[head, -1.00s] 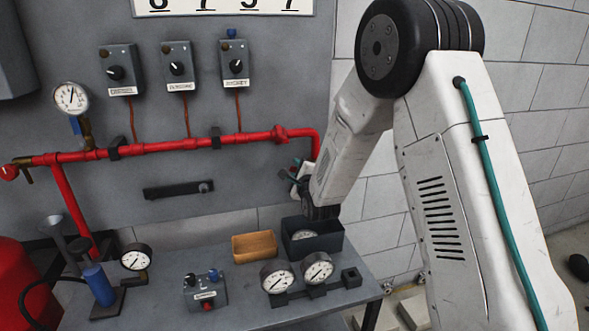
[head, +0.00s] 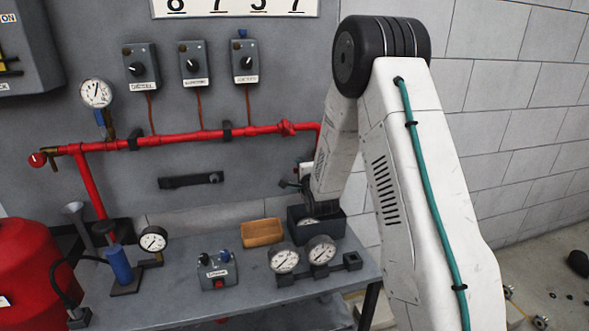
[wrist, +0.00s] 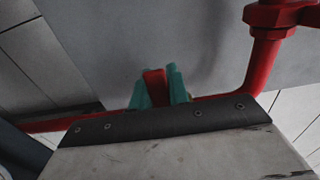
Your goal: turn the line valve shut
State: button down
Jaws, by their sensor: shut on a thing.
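My gripper shows in the wrist view (wrist: 158,90), its two teal fingertips closed on a short red piece (wrist: 155,84). This looks like the handle of the line valve, one finger on each side. The valve's body is hidden behind the dark edge of my wrist. In the head view, my arm covers the valve and most of my gripper, beside the right end of the red pipe (head: 260,131). How far the handle is turned cannot be seen.
In the wrist view, a red pipe (wrist: 262,68) runs down on the right from a fitting. Below my arm, the table (head: 185,292) holds a dark bin (head: 338,228), a wooden tray (head: 262,232), several gauges and a switch box (head: 217,272). A red tank (head: 30,270) stands left.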

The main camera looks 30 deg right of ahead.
jog(key=c, duration=1.3)
grip_release()
jog(key=shift+s+d+f, duration=0.1)
jog(key=shift+d, duration=0.15)
jog(key=shift+c, duration=0.2)
jog(key=shift+a, duration=0.15)
jog(key=v, duration=0.7)
jog(key=shift+s, duration=0.35)
jog(key=shift+a, duration=0.1)
